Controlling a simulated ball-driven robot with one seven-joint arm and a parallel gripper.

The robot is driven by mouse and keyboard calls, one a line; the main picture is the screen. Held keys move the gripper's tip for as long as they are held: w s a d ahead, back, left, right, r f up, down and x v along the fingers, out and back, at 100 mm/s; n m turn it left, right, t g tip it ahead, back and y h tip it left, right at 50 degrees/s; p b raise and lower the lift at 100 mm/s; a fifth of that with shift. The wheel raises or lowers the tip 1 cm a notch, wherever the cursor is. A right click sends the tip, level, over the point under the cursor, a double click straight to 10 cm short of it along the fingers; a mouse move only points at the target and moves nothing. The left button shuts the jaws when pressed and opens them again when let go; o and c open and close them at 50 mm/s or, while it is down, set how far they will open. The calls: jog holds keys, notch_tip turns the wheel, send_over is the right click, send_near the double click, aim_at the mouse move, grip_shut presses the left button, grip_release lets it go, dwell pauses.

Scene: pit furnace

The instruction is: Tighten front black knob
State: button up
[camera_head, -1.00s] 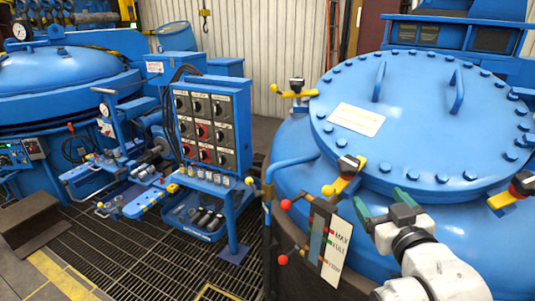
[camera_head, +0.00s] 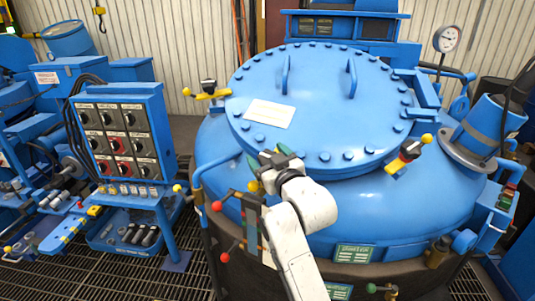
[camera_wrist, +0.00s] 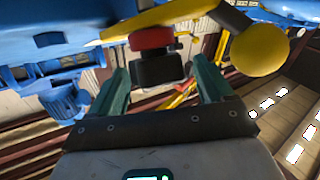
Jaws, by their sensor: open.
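In the wrist view, the black knob (camera_wrist: 158,68) with a red collar (camera_wrist: 150,38) sits on a yellow clamp arm (camera_wrist: 175,15) that ends in a yellow ball (camera_wrist: 260,50). My gripper (camera_wrist: 163,78) is open. Its two green fingers stand left and right of the knob, with gaps showing on both sides. In the head view, my gripper (camera_head: 273,154) is at the front edge of the blue lid (camera_head: 320,100) and covers most of the front clamp. The clamp's yellow ball (camera_head: 253,186) shows just left of it.
Two other clamps with black knobs stand at the lid's rear left (camera_head: 210,88) and right (camera_head: 405,155). Red-ended levers (camera_head: 217,206) stick out left of my gripper. A blue control panel (camera_head: 120,130) stands further left, over floor grating.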

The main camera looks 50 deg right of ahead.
jog(key=shift+w, duration=0.1)
jog(key=shift+c, duration=0.3)
jog(key=c, duration=0.9)
